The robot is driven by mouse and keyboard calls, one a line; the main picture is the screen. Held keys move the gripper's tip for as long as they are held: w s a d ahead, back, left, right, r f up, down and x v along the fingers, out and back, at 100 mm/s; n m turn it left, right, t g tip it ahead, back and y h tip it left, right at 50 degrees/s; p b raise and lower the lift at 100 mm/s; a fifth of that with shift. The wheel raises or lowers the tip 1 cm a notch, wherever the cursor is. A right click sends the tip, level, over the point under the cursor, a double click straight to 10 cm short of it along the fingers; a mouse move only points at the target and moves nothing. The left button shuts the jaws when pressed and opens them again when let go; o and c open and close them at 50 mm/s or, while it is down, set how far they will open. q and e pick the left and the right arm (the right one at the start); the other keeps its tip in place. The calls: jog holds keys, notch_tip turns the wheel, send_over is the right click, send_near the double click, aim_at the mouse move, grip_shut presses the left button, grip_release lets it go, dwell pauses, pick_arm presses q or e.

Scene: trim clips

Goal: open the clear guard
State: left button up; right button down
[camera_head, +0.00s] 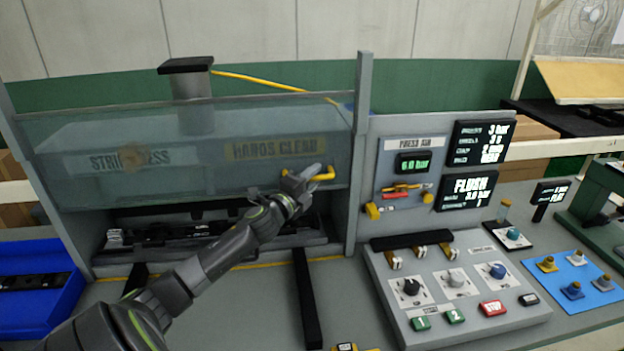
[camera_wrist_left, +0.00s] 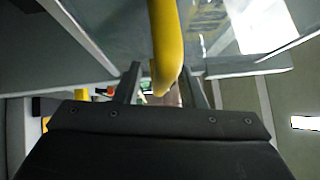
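The clear guard (camera_head: 70,140) is a see-through panel across the front of the press, between two grey posts. Its lower edge hangs above the press bed, and a dark fixture (camera_head: 180,232) shows beneath it. A yellow handle (camera_head: 325,175) sits at the guard's lower right. My left gripper (camera_head: 296,184) is at this handle, its arm reaching up from the lower left. In the left wrist view the yellow handle (camera_wrist_left: 166,45) comes down between the two fingers, with a gap showing beside the left finger. My right gripper is not in view.
A control panel (camera_head: 455,285) with knobs and buttons stands right of the press, below a gauge panel (camera_head: 405,165). A blue tray (camera_head: 62,318) lies at the left, and a blue mat (camera_head: 600,296) with small parts at the right.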

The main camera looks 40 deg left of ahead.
pick_arm(q)
jog(key=shift+s+f+b, duration=0.25)
jog(key=shift+s+b, duration=0.2)
jog(key=shift+b, duration=0.05)
jog(key=s+d+f+b, duration=0.1)
jog(key=s+b, duration=0.4)
jog(key=s, duration=1.1)
jog(key=shift+s+f, duration=0.15)
jog(key=shift+f, duration=0.25)
jog(key=shift+d, duration=0.1)
